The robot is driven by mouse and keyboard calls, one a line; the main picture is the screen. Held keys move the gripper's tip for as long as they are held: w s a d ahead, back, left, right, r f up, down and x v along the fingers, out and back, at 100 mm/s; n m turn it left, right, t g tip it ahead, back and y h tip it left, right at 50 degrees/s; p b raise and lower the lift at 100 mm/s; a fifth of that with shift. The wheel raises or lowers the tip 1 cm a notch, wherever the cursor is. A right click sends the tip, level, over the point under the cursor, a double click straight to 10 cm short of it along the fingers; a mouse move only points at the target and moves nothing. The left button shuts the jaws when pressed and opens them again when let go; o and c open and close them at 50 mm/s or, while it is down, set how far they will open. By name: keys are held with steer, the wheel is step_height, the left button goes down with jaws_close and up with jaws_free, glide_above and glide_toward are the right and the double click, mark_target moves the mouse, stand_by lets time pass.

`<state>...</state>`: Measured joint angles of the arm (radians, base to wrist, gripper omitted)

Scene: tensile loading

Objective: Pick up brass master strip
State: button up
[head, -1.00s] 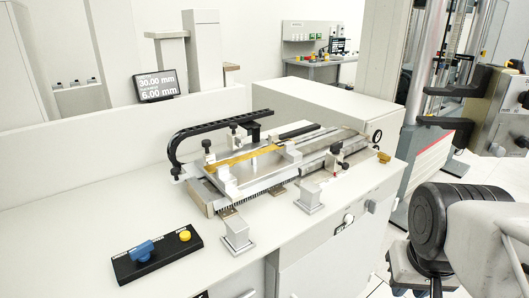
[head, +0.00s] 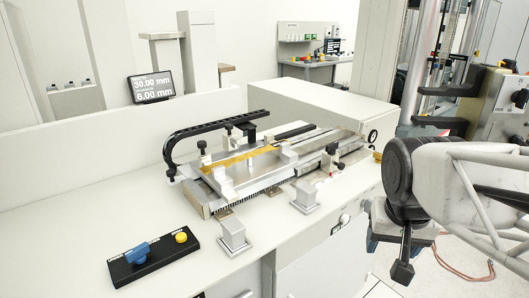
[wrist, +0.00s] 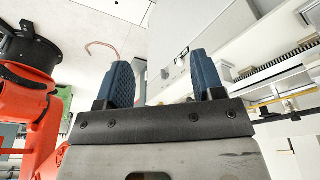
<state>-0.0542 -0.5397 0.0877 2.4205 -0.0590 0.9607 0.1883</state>
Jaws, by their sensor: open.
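The brass strip (head: 252,157) is a thin yellow bar lying along the metal fixture (head: 215,197) on the bench, between small clamps. My gripper (head: 387,257) is in front of the bench's right end in the head view, well apart from the strip. In the wrist view my gripper (wrist: 163,75) shows two blue ridged fingers spread apart with nothing between them. A thin yellow line (wrist: 290,96) shows at the right of the wrist view; I cannot tell if it is the strip.
A black arched handle (head: 205,130) rises at the fixture's left. A black control box (head: 153,257) with blue and yellow knobs sits at the front left. Small metal posts (head: 234,236) stand before the fixture. An orange robot arm (wrist: 35,100) is left in the wrist view.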

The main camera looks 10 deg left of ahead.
steer(key=w+a+r+m, duration=0.1)
steer(key=w+a+r, duration=0.15)
steer(key=w, duration=0.45)
steer(key=w+a+r+m, duration=0.1)
steer(key=w+a+r, duration=0.15)
steer(key=w, duration=0.35)
steer(key=m+h, duration=0.3)
steer(key=m, duration=0.3)
glide_above(243, 156)
steer(key=s, duration=0.1)
steer(key=f, duration=0.3)
steer(key=shift+a+f+t, duration=0.2)
steer(key=shift+t, duration=0.1)
steer(key=shift+a, duration=0.1)
steer(key=shift+f, duration=0.1)
steer(key=shift+x, duration=1.3)
